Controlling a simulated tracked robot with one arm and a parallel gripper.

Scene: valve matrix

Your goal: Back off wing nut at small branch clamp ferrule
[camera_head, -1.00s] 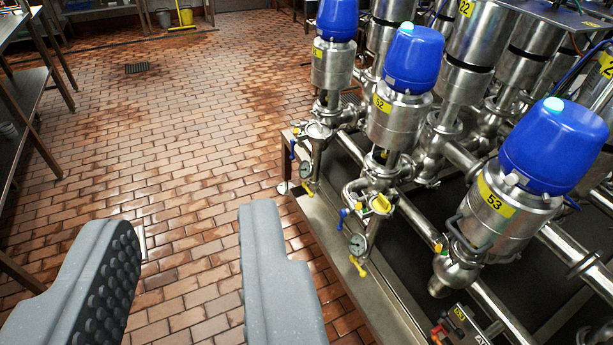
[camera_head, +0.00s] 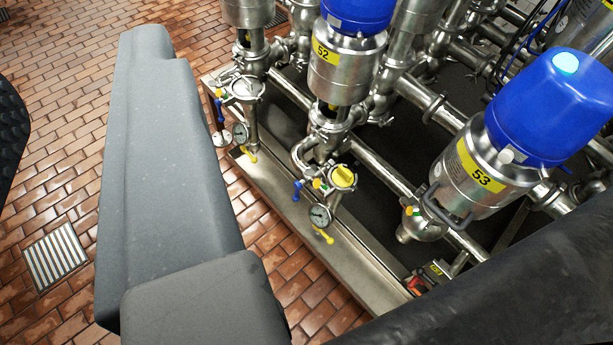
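My gripper (camera_head: 75,85) is open and empty. Its right finger is large across the left half of the view, and its left finger only just shows at the left edge. To its right, a small branch (camera_head: 300,152) with clamped fittings comes off below valve 52 (camera_head: 341,70). This branch carries a yellow cap (camera_head: 343,177), a blue handle (camera_head: 298,190), a round gauge (camera_head: 320,215) and a yellow handle (camera_head: 324,236). A similar branch with a gauge (camera_head: 240,132) stands further left. The wing nut is too small to tell apart. The gripper touches none of these fittings.
Valve 53 (camera_head: 481,175) with a blue top is on the right. Steel pipes run behind the valves. A steel frame edge (camera_head: 285,205) borders the brick floor (camera_head: 65,130). A metal grate (camera_head: 55,257) lies in the floor. A dark shape covers the lower right.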

